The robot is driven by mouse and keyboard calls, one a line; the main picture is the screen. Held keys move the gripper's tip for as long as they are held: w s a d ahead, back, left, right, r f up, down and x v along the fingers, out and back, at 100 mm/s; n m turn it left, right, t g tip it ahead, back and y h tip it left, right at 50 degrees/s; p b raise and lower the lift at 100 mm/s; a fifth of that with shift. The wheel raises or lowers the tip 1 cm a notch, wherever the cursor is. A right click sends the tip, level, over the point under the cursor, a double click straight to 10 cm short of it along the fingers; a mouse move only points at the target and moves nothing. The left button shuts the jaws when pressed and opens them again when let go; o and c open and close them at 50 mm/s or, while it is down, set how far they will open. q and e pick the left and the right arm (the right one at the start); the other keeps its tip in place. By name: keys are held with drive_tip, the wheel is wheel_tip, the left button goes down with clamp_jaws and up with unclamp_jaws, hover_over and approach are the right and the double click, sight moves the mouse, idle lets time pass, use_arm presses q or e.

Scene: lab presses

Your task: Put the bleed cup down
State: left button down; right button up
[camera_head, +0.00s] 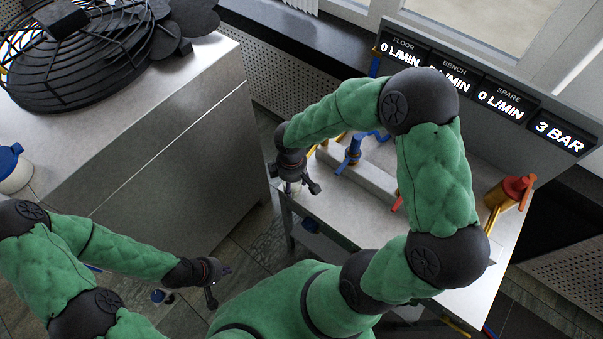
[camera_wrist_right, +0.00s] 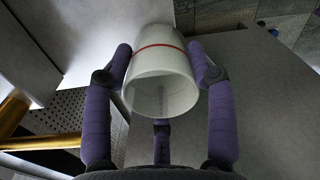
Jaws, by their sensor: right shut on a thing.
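The bleed cup (camera_wrist_right: 163,80) is a white cup with a thin red band, seen large in the right wrist view with its open mouth towards the camera. My right gripper (camera_wrist_right: 164,55) is shut on it, with fingers on both sides and one below the mouth. In the head view my right gripper (camera_head: 296,181) is at the left end of the bench (camera_head: 345,222), and only a little of the white cup shows among its fingers. Whether the cup touches the bench is unclear. My left gripper (camera_head: 212,285) is low at the lower left, away from the cup; its opening is unclear.
Pipework with a blue valve (camera_head: 350,155) and a red-handled brass valve (camera_head: 513,190) stands on the bench. A display panel (camera_head: 480,90) rises behind it. A grey cabinet (camera_head: 150,130) with a black fan (camera_head: 70,55) is at the left. A floor gap separates cabinet and bench.

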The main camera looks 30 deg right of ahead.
drive_tip(key=d, duration=0.1)
drive_tip(key=w+d, duration=0.1)
drive_tip(key=d, duration=0.1)
drive_tip(key=shift+w+d+b, duration=0.25)
drive_tip(key=shift+d+b, duration=0.05)
drive_tip(key=shift+d, duration=0.05)
drive_tip(key=shift+w+d+f, duration=0.1)
drive_tip(key=shift+d+f, duration=0.1)
drive_tip(key=shift+d, duration=0.1)
drive_tip(key=shift+a+f+b, duration=0.1)
drive_tip(key=shift+b, duration=0.2)
drive_tip(key=shift+f, duration=0.2)
drive_tip(key=o, duration=1.3)
drive_tip(key=shift+r, duration=0.15)
